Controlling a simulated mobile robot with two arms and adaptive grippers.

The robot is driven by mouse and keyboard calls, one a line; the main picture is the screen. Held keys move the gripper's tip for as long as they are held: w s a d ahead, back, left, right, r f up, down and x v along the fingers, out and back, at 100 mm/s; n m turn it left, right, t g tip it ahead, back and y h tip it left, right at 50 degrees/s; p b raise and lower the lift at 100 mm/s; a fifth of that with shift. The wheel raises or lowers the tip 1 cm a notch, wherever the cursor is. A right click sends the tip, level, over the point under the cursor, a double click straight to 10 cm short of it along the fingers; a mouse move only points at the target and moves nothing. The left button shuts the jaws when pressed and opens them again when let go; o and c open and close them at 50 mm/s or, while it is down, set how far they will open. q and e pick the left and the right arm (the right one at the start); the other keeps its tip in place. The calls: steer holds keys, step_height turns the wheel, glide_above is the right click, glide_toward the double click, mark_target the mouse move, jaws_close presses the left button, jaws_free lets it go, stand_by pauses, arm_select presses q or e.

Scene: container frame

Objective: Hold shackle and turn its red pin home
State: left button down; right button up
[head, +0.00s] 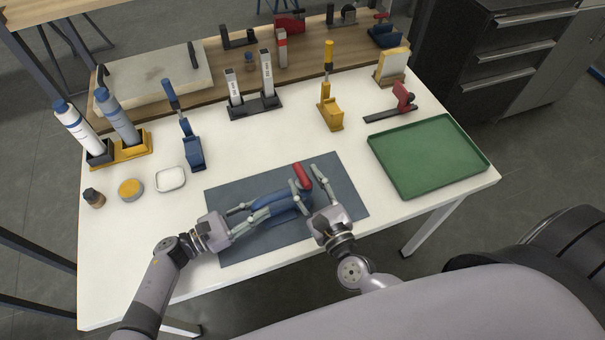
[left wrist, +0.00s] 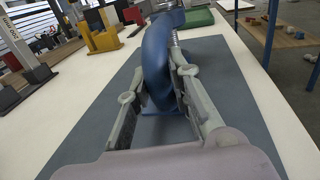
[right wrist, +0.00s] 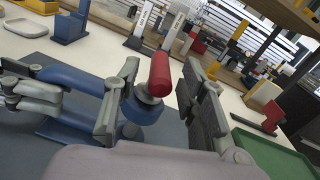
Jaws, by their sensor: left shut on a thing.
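The blue shackle (head: 285,204) is held over the dark mat (head: 235,197) at the front middle of the table. My left gripper (head: 256,211) is shut on its curved body; the left wrist view shows the blue bow (left wrist: 157,62) between the fingers. The red pin's handle (head: 302,175) is at the shackle's far end and sticks up in the right wrist view (right wrist: 160,75). A grey threaded length (left wrist: 176,50) shows beside the bow. My right gripper (right wrist: 158,95) is open, its fingers on either side of the red handle, with a visible gap on the right.
A green tray (head: 455,178) lies right of the mat. A blue stand (head: 193,152), a yellow stand (head: 331,116) and a dark holder (head: 254,107) with two white-labelled pieces stand behind. A white dish (head: 171,180) and yellow tin (head: 131,189) are at left.

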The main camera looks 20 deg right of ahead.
steer(key=shift+w+a, duration=0.1)
steer(key=shift+w, duration=1.15)
steer(key=shift+c, duration=0.4)
jaws_close()
